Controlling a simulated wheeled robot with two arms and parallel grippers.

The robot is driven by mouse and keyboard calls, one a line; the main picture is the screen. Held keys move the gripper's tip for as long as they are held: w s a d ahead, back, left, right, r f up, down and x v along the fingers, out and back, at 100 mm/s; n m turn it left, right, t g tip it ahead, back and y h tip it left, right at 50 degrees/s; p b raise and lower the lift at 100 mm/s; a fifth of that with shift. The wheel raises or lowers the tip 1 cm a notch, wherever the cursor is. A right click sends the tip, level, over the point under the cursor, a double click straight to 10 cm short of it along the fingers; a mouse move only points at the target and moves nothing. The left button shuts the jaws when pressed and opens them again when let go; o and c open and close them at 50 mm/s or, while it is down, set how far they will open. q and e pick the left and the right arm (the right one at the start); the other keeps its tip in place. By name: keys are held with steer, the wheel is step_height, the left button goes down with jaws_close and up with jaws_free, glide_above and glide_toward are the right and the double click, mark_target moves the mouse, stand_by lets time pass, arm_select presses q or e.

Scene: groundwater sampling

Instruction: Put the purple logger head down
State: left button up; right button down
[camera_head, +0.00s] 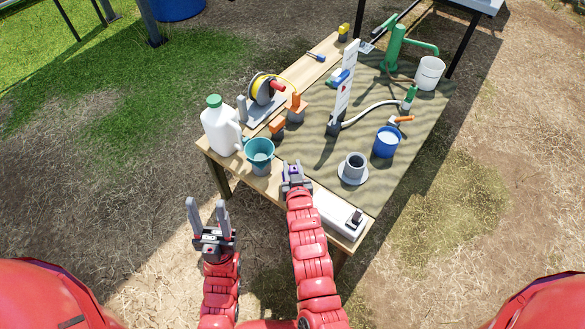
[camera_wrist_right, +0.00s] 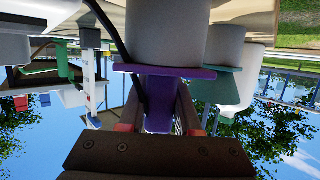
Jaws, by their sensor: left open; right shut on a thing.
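Whether the head touches the table is hidden. My left gripper (camera_head: 209,215) is open and empty, in front of the table's near left side, over the ground.
The table (camera_head: 300,70) carries a teal funnel-like cup (camera_head: 259,152), a white jug (camera_head: 219,128), orange blocks (camera_head: 295,108), a grey cup on a saucer (camera_head: 354,165), a blue tub (camera_head: 386,143) and a white tray (camera_head: 330,211). The tray lies just right of my right gripper.

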steer(key=c, duration=0.6)
jaws_free()
